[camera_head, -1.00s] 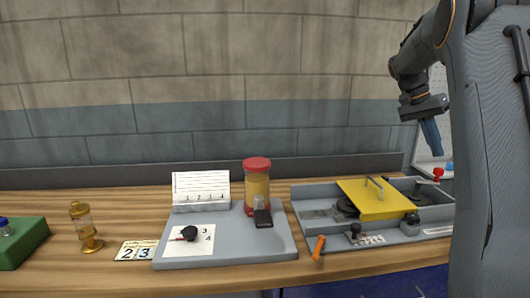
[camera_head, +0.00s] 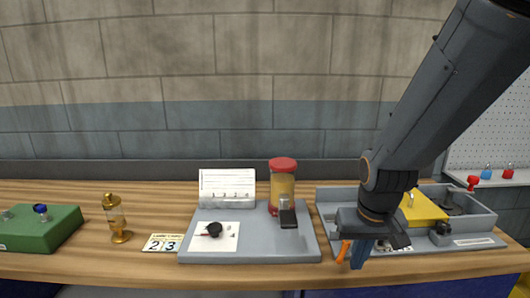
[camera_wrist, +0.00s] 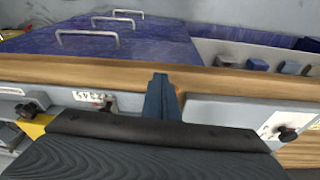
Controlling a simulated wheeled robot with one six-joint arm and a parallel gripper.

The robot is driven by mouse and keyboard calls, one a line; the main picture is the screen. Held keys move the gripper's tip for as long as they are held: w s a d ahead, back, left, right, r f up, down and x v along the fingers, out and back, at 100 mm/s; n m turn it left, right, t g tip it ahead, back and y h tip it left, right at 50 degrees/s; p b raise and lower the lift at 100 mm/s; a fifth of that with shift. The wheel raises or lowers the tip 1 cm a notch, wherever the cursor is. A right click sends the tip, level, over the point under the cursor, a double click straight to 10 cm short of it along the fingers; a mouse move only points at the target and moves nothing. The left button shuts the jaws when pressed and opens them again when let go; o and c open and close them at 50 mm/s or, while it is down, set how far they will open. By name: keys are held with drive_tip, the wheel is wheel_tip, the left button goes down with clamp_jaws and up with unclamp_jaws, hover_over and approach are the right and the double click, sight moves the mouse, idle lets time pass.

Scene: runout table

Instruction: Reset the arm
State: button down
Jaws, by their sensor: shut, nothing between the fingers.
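My gripper (camera_head: 360,252) is shut and empty, its blue fingers together and pointing down at the front edge of the wooden table. In the head view it hangs in front of the left end of the grey tray with the yellow cover (camera_head: 422,208). An orange handle (camera_head: 343,250) shows just left of the fingers; I cannot tell whether they touch it. My arm hides part of the tray.
Left of my gripper is a grey board (camera_head: 260,247) with a dial (camera_head: 214,229), a card stand (camera_head: 227,184) and a red-lidded jar (camera_head: 283,185). Further left are a brass oiler (camera_head: 116,220), number cards (camera_head: 162,243) and a green box (camera_head: 45,229). Blue drawers (camera_wrist: 120,42) are below the table edge.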

drive_tip(key=s+a+f+g+b, duration=0.1)
drive_tip(key=s+f+g+b, duration=0.1)
drive_tip(key=s+f+b, duration=0.4)
drive_tip(key=shift+a+f+n+b, duration=0.35)
drive_tip(key=shift+f+b, duration=1.1)
drive_tip(key=shift+f, duration=0.9)
drive_tip(key=shift+s, duration=0.1)
